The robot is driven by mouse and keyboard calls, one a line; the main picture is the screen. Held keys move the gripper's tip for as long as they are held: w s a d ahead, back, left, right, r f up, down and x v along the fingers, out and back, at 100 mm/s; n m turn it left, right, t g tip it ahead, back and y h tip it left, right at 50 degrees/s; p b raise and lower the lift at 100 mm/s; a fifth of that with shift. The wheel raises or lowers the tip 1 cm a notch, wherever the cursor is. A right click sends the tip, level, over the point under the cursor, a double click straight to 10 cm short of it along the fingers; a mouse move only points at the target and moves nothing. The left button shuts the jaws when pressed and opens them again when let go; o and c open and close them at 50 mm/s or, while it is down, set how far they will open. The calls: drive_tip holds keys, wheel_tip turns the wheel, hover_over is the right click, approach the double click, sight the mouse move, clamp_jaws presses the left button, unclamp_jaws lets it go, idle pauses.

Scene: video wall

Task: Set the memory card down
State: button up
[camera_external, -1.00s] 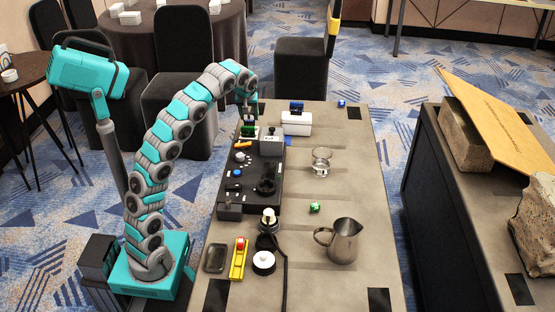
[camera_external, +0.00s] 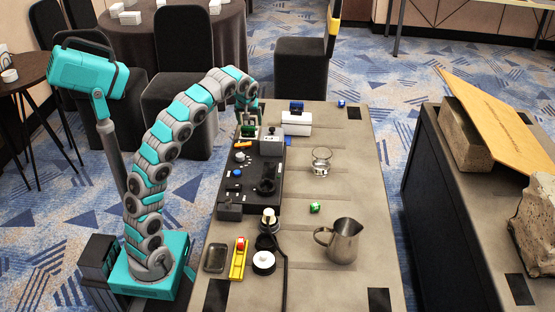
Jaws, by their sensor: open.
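My gripper (camera_external: 247,121) hangs down at the far left of the table, open, just above a small green piece (camera_external: 248,131) at the far end of the black panel. The fingers are tiny here, and I cannot tell whether they touch the green piece. I cannot tell for sure which thing is the memory card. A small flat blue piece (camera_external: 288,141) lies on the table beside the grey box and could be it.
The black panel (camera_external: 232,197) carries several knobs and a grey box (camera_external: 271,142). The right side is mostly clear.

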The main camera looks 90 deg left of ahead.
drive_tip(key=v, duration=1.2)
drive_tip(key=shift+r, duration=0.2)
idle(0.4)
